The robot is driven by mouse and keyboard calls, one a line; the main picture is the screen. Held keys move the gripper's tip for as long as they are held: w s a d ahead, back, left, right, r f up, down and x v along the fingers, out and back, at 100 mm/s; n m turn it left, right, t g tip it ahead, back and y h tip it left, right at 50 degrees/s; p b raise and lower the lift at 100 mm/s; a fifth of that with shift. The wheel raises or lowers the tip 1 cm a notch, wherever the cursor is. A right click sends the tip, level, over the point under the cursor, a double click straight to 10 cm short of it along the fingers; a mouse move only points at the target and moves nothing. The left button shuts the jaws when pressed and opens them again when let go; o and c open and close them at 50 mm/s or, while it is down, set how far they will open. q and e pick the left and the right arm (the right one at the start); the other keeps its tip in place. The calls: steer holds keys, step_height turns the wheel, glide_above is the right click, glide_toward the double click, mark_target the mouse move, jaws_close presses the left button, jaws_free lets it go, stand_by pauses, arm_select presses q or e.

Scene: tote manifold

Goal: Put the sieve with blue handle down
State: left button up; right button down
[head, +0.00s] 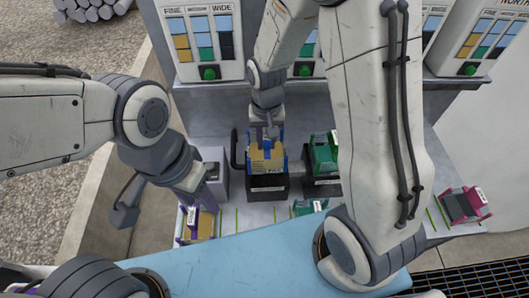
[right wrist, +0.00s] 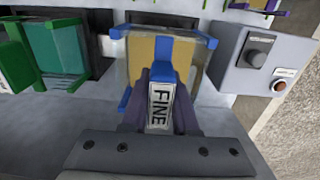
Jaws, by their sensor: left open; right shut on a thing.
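The sieve with blue handle (head: 264,158) has a blue frame, a tan panel and a white label. It is at a black holder (head: 268,187) on the grey station, mid-picture in the head view. My right gripper (head: 265,134) is shut on its handle. The right wrist view shows the sieve (right wrist: 192,50) ahead of my right gripper (right wrist: 160,105), with the FINE label between the fingers. I cannot tell whether the sieve rests fully in the holder. My left gripper (head: 203,197) is open and low, just above or beside a purple-framed sieve (head: 197,224); contact is unclear.
A green sieve (head: 322,155) stands in the adjacent holder to the right. Another green sieve (head: 308,207) and a magenta sieve (head: 465,205) sit on the front strip. A grey control box with a knob (right wrist: 262,49) is beside the blue sieve. Marked panels (head: 203,42) stand behind.

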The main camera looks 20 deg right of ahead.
step_height(320, 180, down, 5)
steer(key=shift+f+p, duration=0.1)
steer(key=shift+p, duration=0.25)
steer(key=shift+f, duration=0.25)
steer(key=shift+f, duration=0.15)
steer(key=c, duration=0.7)
jaws_free()
